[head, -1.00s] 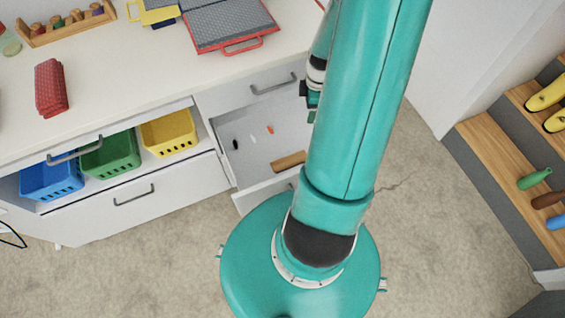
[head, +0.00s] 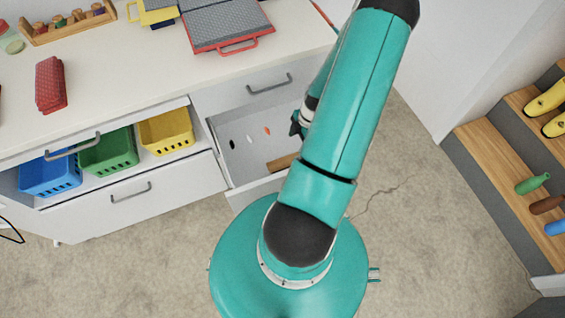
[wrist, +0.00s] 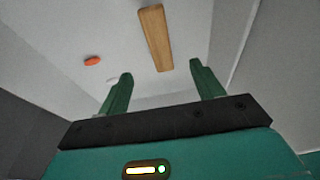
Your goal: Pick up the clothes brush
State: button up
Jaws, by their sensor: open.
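The clothes brush, a long wooden bar (head: 281,162), lies in the open drawer (head: 240,170) near its front; my arm hides its right end. In the wrist view the bar (wrist: 155,37) lies lengthwise beyond my fingertips, roughly in line with the gap between them. My gripper (wrist: 161,72) is open and empty, with its two green fingers apart and the bar's near end showing between the tips. In the head view my gripper (head: 297,125) is partly hidden behind my arm, over the right side of the drawer.
Small orange (head: 267,131), white (head: 250,139) and black (head: 233,142) items lie in the drawer. The drawer's walls surround the bar. Blue, green (head: 110,154) and yellow baskets stand on the shelf at left. A stepped wooden display (head: 500,180) stands at right.

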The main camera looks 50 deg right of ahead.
send_over(286, 161)
jog(key=s+d, duration=0.1)
jog(key=d, duration=0.1)
jog(key=f, duration=0.7)
jog(key=shift+s, duration=0.2)
jog(key=shift+w+x, duration=0.15)
jog(key=shift+x, duration=1.2)
jog(key=shift+w+x, duration=0.15)
jog(key=shift+x, duration=1.25)
jog(key=shift+a+r, duration=0.1)
jog(key=shift+a, duration=0.05)
jog(key=shift+c, duration=0.3)
jog(key=c, duration=1.1)
jog(key=shift+c, duration=0.2)
notch_tip(286, 161, up, 10)
